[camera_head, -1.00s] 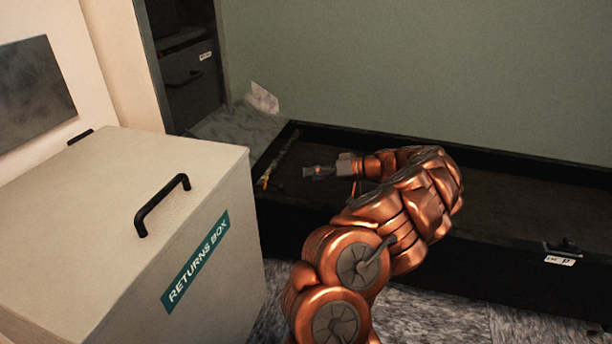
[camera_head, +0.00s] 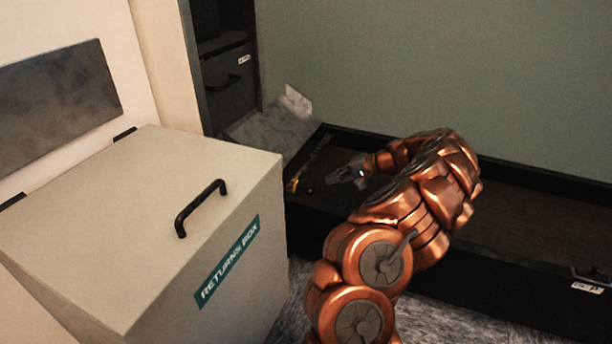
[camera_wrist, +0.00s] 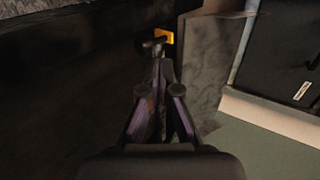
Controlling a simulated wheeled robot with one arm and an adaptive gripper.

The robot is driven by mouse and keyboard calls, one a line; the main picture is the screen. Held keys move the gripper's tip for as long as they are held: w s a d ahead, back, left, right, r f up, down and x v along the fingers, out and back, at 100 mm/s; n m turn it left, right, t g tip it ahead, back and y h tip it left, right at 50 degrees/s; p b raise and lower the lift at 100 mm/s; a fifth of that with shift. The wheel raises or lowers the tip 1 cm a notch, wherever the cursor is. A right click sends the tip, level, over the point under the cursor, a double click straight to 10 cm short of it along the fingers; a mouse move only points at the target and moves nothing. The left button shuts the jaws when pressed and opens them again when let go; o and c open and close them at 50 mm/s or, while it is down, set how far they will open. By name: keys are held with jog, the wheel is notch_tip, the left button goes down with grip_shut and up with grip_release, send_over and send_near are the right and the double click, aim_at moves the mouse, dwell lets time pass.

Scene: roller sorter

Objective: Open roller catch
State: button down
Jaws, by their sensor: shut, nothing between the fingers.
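A small orange piece (camera_wrist: 164,36) with a dark knob beside it shows at the top of the wrist view. It looks like the roller catch, though I cannot be sure. In the head view an orange bit (camera_head: 291,186) lies at the near left end of the long dark trough (camera_head: 300,219), at the foot of a thin dark rod (camera_head: 315,157). My gripper (camera_head: 331,180) is over the trough's left end, just right of the orange bit. In the wrist view its fingertips (camera_wrist: 159,62) are together and empty, close to the knob; I cannot tell whether they touch it.
A beige returns box (camera_head: 120,230) with a black handle (camera_head: 201,207) stands left of the trough. A green wall (camera_head: 420,70) rises behind. A dark cabinet with a handle (camera_head: 228,82) is at the back left. A labelled latch (camera_head: 588,278) sits on the trough's front right.

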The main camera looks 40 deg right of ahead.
aim_at(300, 186)
jog(key=w+a+r+m+g+h+p, duration=0.15)
jog(key=m+p, duration=0.25)
jog(key=m, duration=0.5)
jog(key=w+r+m+g+h+p, duration=0.2)
jog(key=w+r+m+g+p, duration=0.15)
jog(key=m, duration=0.55)
jog(key=shift+y, duration=0.25)
jog(key=b+x, duration=0.4)
jog(key=x, duration=0.6)
jog(key=shift+f, duration=0.15)
jog(key=shift+a+p, duration=0.1)
jog(key=shift+p, duration=0.35)
